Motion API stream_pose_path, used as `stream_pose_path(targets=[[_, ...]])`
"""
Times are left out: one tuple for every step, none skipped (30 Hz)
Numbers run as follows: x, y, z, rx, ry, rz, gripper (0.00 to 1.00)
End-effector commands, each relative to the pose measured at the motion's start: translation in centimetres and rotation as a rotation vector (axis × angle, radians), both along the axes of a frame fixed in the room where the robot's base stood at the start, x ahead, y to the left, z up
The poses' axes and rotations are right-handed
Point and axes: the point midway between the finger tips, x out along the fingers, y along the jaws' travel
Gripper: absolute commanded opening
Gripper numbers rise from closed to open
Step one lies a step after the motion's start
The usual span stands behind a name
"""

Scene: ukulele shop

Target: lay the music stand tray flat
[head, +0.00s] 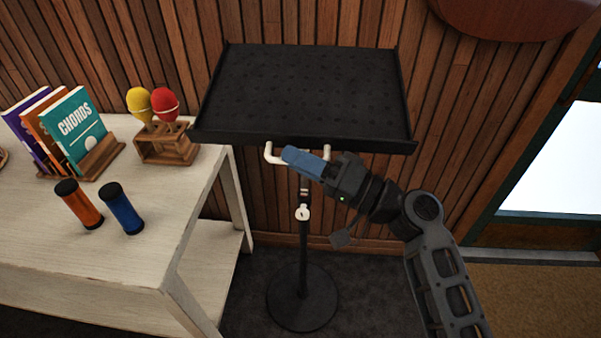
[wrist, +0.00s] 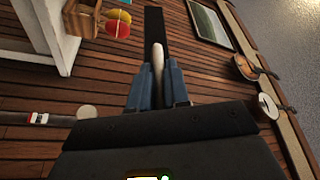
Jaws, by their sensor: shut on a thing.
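The black music stand tray (head: 305,95) stands at the centre back of the head view, its lipped edge towards me. Its exact tilt is hard to judge. In the wrist view the tray (wrist: 154,22) shows as a narrow dark strip. A white U-shaped handle (head: 270,154) hangs under the tray's front edge. My gripper (head: 303,162) has its blue fingers shut on this handle; the wrist view shows the pale bar (wrist: 158,54) between the fingers (wrist: 157,70). The stand's pole (head: 303,245) with a white knob (head: 303,213) rises from a round black base (head: 302,298).
A pale table (head: 150,245) at the left holds books (head: 75,128), maracas in a wooden rack (head: 167,148), and orange (head: 78,204) and blue (head: 122,209) shakers. A slatted wood wall (head: 465,125) is behind the tray. The floor right of the base is clear.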

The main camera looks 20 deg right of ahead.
Motion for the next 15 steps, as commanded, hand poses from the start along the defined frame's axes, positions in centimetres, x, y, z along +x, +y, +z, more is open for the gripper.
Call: stream_pose_path(targets=[[-0.1, 0.0, 1.1, -0.002, -0.007, -0.001, 0.0], [-0.1, 0.0, 1.6, -0.001, -0.006, -0.001, 0.0], [-0.2, 0.0, 2.2, -0.002, -0.007, -0.001, 0.0], [-0.2, 0.1, 2.5, -0.002, -0.007, -0.001, 0.0], [-0.2, 0.1, 2.9, -0.002, -0.005, -0.002, 0.0], [-0.2, 0.1, 3.3, -0.002, -0.007, -0.001, 0.0], [-0.2, 0.1, 3.7, -0.001, -0.006, -0.001, 0.0], [-0.2, 0.1, 3.9, -0.001, -0.005, -0.001, 0.0], [-0.1, 0.1, 4.3, -0.002, -0.006, 0.0, 0.0], [-0.1, 0.1, 4.5, -0.002, -0.005, -0.001, 0.0], [-0.1, 0.0, 4.7, -0.002, -0.004, -0.001, 0.0], [-0.1, 0.0, 5.0, -0.002, -0.004, -0.001, 0.0], [-0.1, 0.0, 5.2, -0.001, -0.005, 0.0, 0.0], [-0.1, 0.0, 5.3, -0.001, -0.005, 0.0, 0.0], [0.0, 0.0, 5.5, -0.001, -0.005, 0.0, 0.0]])
